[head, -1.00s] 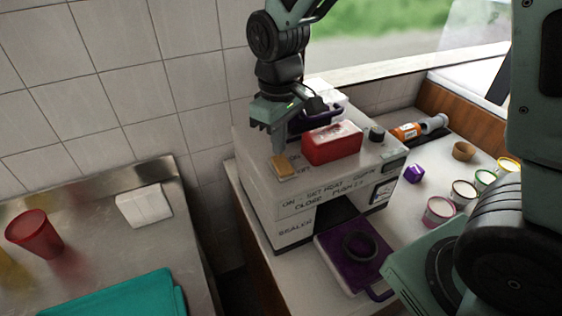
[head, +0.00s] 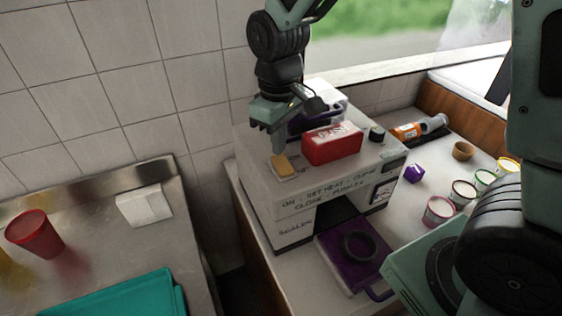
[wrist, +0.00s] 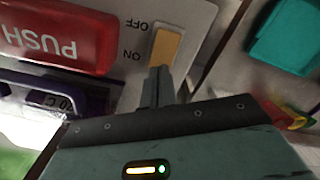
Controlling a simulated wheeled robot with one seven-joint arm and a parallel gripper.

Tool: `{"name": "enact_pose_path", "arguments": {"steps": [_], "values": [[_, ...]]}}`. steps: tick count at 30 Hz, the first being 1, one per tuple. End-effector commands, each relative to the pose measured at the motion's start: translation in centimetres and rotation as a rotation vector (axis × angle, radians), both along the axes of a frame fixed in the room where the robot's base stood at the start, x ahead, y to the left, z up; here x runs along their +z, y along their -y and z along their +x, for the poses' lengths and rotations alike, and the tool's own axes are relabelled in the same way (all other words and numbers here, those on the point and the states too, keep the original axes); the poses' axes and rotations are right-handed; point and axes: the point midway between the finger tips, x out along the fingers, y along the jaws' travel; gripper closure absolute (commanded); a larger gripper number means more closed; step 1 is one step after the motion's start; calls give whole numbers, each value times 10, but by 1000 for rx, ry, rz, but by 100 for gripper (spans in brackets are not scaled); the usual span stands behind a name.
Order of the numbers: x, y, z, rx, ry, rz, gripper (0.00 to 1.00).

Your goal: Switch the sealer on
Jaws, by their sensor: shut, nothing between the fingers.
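The sealer (head: 262,180) is a pale box with lettering on its front. On its top left is an amber rocker switch (head: 283,165) on a light plate. The wrist view shows the switch (wrist: 166,46) beside the words OFF and ON, with ON nearer my gripper. My gripper (head: 279,150) is shut and empty, pointing down just behind the switch. In the wrist view its fingertips (wrist: 162,73) are at the ON end of the switch, touching it or very close. Which way the rocker is tilted is hard to tell.
A red PUSH block (head: 332,143) stands right of the switch, and a dark knob (head: 376,134) lies beyond it. A purple plate (head: 338,262) with a dark ring is below the front. Several small cups, a teal tray (head: 120,298) and a red cup (head: 35,232) stand around.

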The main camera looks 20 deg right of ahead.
Motion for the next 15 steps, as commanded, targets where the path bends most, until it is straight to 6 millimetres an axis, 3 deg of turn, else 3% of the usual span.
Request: {"name": "enact_pose_path", "arguments": {"steps": [15], "values": [[-6, 0, 0, 0, 0, 0, 100]]}}
